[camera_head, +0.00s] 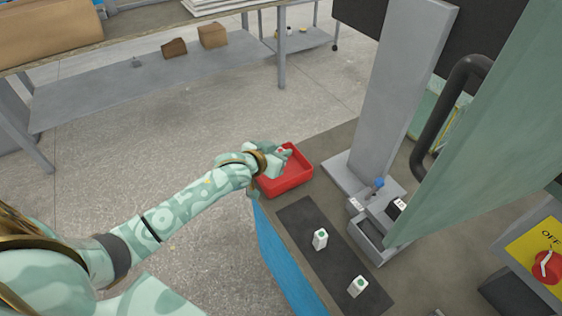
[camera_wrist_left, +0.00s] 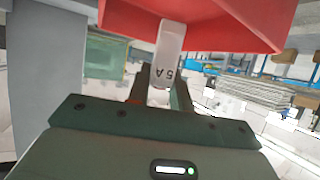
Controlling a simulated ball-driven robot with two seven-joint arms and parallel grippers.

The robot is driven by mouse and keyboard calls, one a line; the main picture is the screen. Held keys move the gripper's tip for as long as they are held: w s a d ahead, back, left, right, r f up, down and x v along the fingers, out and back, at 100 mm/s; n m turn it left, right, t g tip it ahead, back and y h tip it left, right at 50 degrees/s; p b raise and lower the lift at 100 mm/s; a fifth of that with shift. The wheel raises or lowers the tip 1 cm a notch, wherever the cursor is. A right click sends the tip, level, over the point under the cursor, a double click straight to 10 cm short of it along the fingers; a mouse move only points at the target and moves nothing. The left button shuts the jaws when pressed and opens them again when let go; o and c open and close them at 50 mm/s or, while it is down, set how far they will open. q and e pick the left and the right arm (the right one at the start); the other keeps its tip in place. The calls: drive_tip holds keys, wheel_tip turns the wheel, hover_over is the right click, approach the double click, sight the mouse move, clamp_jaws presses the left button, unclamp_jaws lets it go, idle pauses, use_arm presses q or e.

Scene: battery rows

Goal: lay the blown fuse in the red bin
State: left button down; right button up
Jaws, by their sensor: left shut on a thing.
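The red bin (camera_head: 297,179) stands at the far left corner of the work surface in the head view. My left gripper (camera_head: 281,157) is over the bin's near left part and hides some of its inside. In the left wrist view, its fingers (camera_wrist_left: 160,92) are shut on a white fuse marked "5 A" (camera_wrist_left: 171,45). The red bin (camera_wrist_left: 240,22) fills the top of that view behind the fuse. I cannot tell whether the fuse touches the bin. My right gripper is not in view.
Two white fuses with green marks, one nearer the bin (camera_head: 320,239) and one farther off (camera_head: 358,286), stand on a dark mat (camera_head: 302,212). A grey tray (camera_head: 366,238), a grey column (camera_head: 388,95) and a green panel door (camera_head: 490,130) stand right of the bin.

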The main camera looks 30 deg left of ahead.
use_arm(q)
wheel_tip(320, 180, down, 4)
drive_tip(key=shift+r+b, duration=0.25)
drive_tip(key=shift+b, duration=0.6)
drive_tip(key=shift+r, duration=0.2)
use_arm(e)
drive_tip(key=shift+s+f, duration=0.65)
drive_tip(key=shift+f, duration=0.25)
use_arm(q)
drive_tip(key=shift+f, duration=0.1)
drive_tip(key=c, duration=1.3)
unclamp_jaws()
drive_tip(key=shift+o, duration=0.2)
drive_tip(key=p+v, duration=0.5)
drive_tip(key=v, duration=0.7)
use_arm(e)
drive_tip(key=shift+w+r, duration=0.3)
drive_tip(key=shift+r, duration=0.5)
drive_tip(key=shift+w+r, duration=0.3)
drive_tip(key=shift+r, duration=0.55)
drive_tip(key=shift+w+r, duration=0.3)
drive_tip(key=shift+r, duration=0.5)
